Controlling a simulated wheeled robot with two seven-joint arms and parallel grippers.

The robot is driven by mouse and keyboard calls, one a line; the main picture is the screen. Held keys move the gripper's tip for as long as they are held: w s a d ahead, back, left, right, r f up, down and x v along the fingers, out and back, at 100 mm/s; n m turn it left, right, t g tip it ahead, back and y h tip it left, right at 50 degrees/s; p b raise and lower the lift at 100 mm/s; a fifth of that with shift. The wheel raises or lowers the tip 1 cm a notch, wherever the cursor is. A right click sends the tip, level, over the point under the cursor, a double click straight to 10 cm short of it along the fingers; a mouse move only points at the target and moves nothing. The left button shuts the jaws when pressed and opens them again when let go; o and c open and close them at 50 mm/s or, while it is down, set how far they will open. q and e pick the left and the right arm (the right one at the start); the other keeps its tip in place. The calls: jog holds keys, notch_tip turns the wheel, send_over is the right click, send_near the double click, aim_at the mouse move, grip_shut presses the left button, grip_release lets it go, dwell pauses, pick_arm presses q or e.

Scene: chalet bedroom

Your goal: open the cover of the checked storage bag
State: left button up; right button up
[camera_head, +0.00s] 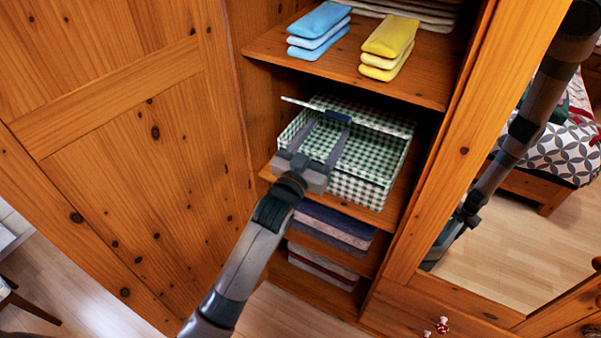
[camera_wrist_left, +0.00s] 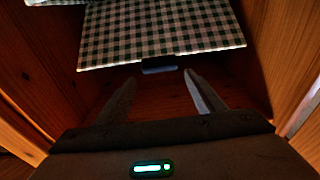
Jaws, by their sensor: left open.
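The green-and-white checked storage bag (camera_head: 362,187) sits on a middle shelf of the wardrobe. Its cover (camera_head: 378,122) stands raised at a tilt, with the box interior showing below it. A dark tab (camera_head: 338,116) is on the cover's edge. My left gripper (camera_head: 328,124) is open, its fingers over the bag and close to the tab. In the left wrist view, the tab (camera_wrist_left: 158,67) hangs at the lower edge of a checked panel (camera_wrist_left: 160,30), just beyond the open fingertips (camera_wrist_left: 160,76). The fingers appear apart from it. My right gripper is out of view.
A wooden wardrobe door (camera_head: 120,170) stands open at left. Folded blue (camera_head: 319,32) and yellow (camera_head: 389,46) cloths lie on the shelf above. Folded textiles (camera_head: 333,228) lie below. A mirror (camera_head: 520,230) at right reflects an arm and a bed.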

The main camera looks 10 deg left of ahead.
pick_arm(q)
jog(key=b+v, duration=0.3)
jog(key=v, duration=0.9)
jog(key=shift+s, duration=0.25)
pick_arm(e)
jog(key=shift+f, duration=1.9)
